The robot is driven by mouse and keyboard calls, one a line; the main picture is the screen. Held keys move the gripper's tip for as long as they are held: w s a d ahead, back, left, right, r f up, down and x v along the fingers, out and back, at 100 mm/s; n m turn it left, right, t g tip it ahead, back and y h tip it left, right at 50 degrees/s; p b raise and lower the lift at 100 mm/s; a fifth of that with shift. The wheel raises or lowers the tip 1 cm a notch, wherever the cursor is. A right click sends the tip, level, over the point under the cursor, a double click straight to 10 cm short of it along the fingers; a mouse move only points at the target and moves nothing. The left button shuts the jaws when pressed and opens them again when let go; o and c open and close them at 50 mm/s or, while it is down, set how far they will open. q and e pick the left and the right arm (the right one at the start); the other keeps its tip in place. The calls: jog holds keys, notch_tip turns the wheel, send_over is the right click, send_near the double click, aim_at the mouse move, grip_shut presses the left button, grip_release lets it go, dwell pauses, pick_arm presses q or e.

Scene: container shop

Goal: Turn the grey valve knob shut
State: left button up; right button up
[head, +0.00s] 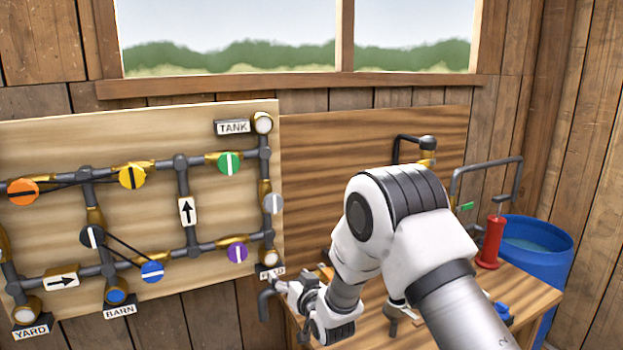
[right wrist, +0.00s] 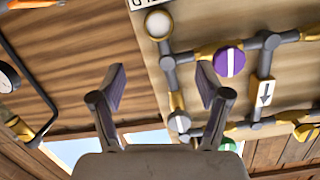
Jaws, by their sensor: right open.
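The grey valve knob (head: 273,203) is on the vertical pipe at the right edge of the pipe board, below the TANK lamp. It carries a pale stripe, whose direction is hard to tell in the head view. In the right wrist view the grey knob (right wrist: 179,121) shows beyond my fingers, between the two, nearer the right one. My right gripper (head: 278,281) is low at the board's lower right corner, below the grey knob and apart from it. In the right wrist view its two fingers (right wrist: 162,80) are spread with nothing between them. My left gripper is out of view.
The board (head: 135,200) also holds a purple knob (head: 237,252), a green knob (head: 229,163), and yellow, orange, blue and black knobs. A workbench (head: 530,300) with a red pump (head: 491,243) and a blue barrel (head: 548,262) stand at right.

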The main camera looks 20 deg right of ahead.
jog(key=t+p, duration=0.2)
jog(key=p, duration=0.1)
send_near(275, 205)
jog(key=w, duration=0.3)
jog(key=w+p, duration=0.2)
jog(key=w, duration=0.5)
jog(key=shift+a+r+p, duration=0.1)
jog(key=shift+p, duration=0.2)
jog(key=shift+w, duration=0.35)
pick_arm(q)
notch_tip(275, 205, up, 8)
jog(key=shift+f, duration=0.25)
pick_arm(e)
jog(key=shift+a, duration=0.1)
jog(key=c, duration=1.2)
